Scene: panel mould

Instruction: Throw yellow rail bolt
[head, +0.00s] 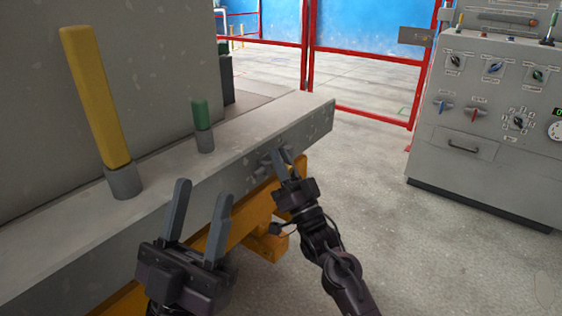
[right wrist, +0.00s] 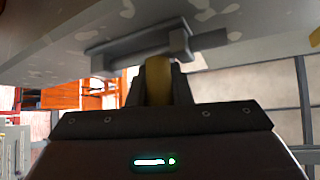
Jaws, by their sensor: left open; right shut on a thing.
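The rail bolt (head: 265,159) is a small grey latch on the front face of the grey rail (head: 240,165). In the right wrist view the bolt's grey bar and brackets (right wrist: 135,43) run across the rail face. Its yellow handle (right wrist: 158,80) sits between the fingers there. My right gripper (head: 285,160) is shut on the yellow handle, and its fingers hide most of the bolt in the head view. My left gripper (head: 202,198) is open and empty, in front of the rail, apart from the bolt.
A tall yellow post (head: 97,100) and a short green post (head: 200,117) stand in grey sockets on the rail. An orange frame (head: 262,215) runs beneath it. A grey control panel (head: 490,110) stands at the right. Red fencing (head: 360,108) is behind. The floor between is clear.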

